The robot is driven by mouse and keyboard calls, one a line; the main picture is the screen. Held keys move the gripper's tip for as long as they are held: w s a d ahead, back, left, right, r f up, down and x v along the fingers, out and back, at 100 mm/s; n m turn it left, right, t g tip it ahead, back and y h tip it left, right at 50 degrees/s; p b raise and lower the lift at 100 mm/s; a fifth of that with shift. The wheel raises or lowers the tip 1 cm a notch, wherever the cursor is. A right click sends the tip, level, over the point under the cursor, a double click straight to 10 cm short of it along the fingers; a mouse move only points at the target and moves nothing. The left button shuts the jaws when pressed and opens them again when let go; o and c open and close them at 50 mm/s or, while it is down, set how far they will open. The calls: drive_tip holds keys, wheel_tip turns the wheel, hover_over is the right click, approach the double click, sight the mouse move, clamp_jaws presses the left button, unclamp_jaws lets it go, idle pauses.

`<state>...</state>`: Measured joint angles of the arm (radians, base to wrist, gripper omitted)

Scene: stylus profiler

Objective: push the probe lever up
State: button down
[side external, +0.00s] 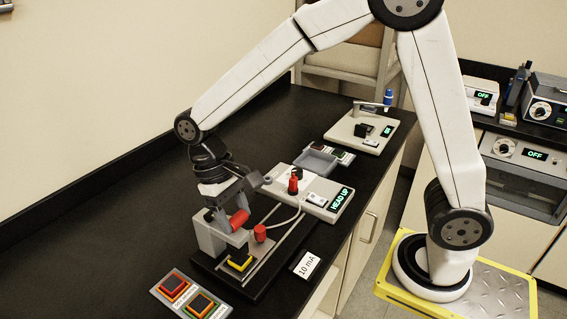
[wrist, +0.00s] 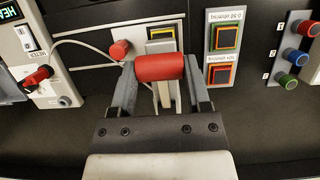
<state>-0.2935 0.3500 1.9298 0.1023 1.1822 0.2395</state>
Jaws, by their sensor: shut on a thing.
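The probe lever's red cylindrical grip (side external: 239,217) sticks out from the grey stand of the profiler (side external: 209,238). In the wrist view the red grip (wrist: 159,67) lies crosswise between my two fingers. My gripper (side external: 238,205) is shut on this grip, with one finger at each end. The lever's pale arm (wrist: 162,97) shows below the grip in the wrist view. A black square with a yellow border (side external: 240,261) sits under the head. A display (side external: 340,200) reads "HEAD UP".
A red knob (side external: 260,233) stands close beside the lever. A panel of square buttons (side external: 190,295) lies at the front. A meter box (side external: 311,187) with a cable is behind. A "10 mA" card (side external: 307,265) lies near the bench edge.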

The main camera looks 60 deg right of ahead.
drive_tip(key=shift+w+r+g, duration=0.4)
drive_tip(key=shift+r+g, duration=0.05)
drive_tip(key=shift+g, duration=0.45)
drive_tip(key=shift+w+r+g, duration=0.4)
drive_tip(key=shift+w+g, duration=0.05)
drive_tip(key=shift+g, duration=0.45)
drive_tip(key=shift+w+r+g, duration=0.4)
drive_tip(key=shift+r+g, duration=0.05)
drive_tip(key=shift+g, duration=0.45)
drive_tip(key=shift+c, duration=0.2)
unclamp_jaws()
drive_tip(key=shift+w, duration=0.1)
drive_tip(key=v, duration=0.7)
drive_tip(key=shift+w+r, duration=0.25)
